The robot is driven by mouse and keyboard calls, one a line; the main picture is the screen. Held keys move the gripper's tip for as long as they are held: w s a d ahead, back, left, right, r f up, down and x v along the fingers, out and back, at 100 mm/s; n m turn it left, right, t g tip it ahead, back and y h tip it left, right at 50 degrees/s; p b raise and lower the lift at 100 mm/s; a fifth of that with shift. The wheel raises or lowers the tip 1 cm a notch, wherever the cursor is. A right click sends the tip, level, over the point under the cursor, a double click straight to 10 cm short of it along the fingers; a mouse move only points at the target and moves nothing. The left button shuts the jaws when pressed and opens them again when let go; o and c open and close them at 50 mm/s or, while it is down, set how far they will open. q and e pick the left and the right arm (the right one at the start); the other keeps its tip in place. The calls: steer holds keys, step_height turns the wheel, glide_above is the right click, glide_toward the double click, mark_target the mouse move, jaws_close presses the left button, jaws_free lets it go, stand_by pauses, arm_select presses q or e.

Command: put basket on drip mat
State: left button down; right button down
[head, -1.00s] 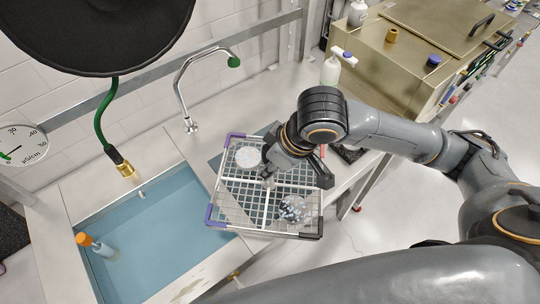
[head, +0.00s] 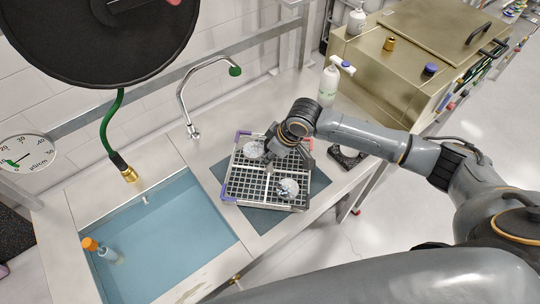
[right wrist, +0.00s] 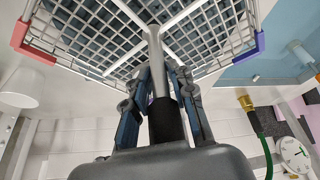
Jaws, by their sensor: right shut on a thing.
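The wire basket (head: 245,186) has a square grid floor and purple and dark corner pieces. It is over the dark blue-grey drip mat (head: 262,217), whose border shows around it. The basket looks level; whether its underside touches the mat I cannot tell. A pale round item sits in its back left compartment and a speckled one in its front right. My right gripper (head: 273,147) is shut on the basket's central handle. In the right wrist view its fingers (right wrist: 158,88) close around the dark grip, with the basket (right wrist: 100,35) beyond. My left gripper is not in view.
The blue sink basin (head: 165,235) is left of the mat, with an orange-capped bottle (head: 98,248) inside. The faucet (head: 190,105) stands behind. A white bottle (head: 329,82) and a dark holder (head: 347,158) are to the right. A large black disc (head: 95,35) hangs upper left.

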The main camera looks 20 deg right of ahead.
steer(key=shift+f, duration=0.7)
steer(key=c, duration=1.1)
jaws_free()
steer(key=b+v, duration=0.1)
steer(key=v, duration=1.1)
steer(key=shift+s, duration=0.1)
